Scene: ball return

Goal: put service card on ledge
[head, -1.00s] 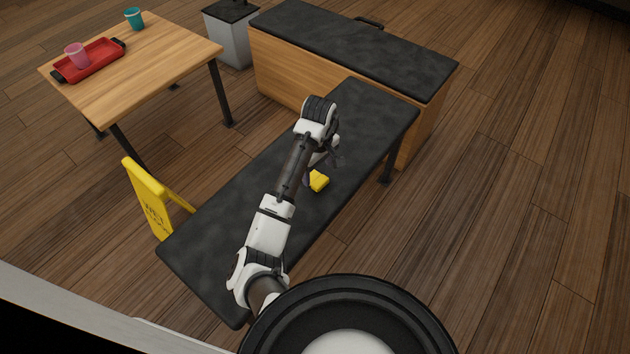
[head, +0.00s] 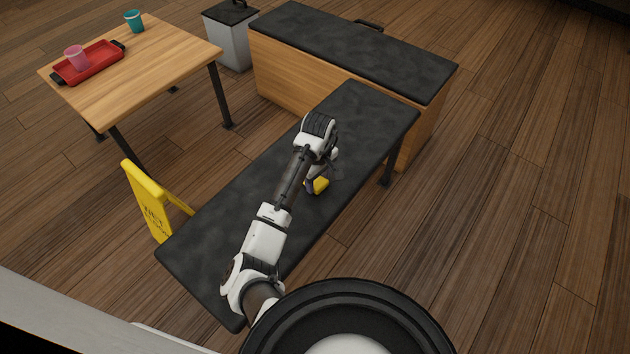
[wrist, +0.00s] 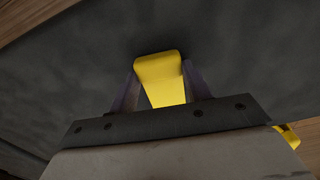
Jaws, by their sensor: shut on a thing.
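A yellow block-like object (head: 319,187) is at the dark bench, partly hidden by my gripper (head: 322,178). In the wrist view the yellow object (wrist: 160,70) sits between the two fingers of my gripper (wrist: 160,85), which is shut on it. Its far end points at the dark surface; I cannot tell whether it touches it. No separate flat card shows, and I cannot tell whether this yellow object is the service card. A long dark-topped bench (head: 230,215) lies under my arm. A higher dark-topped wooden counter (head: 350,45) stands behind it; which one is the ledge is unclear.
A yellow wet floor sign (head: 147,200) stands at the bench's left side. A wooden table (head: 140,85) at upper left holds a red tray (head: 100,68), a pink cup (head: 76,58) and a teal cup (head: 134,20). A grey bin (head: 232,40) stands beside the counter.

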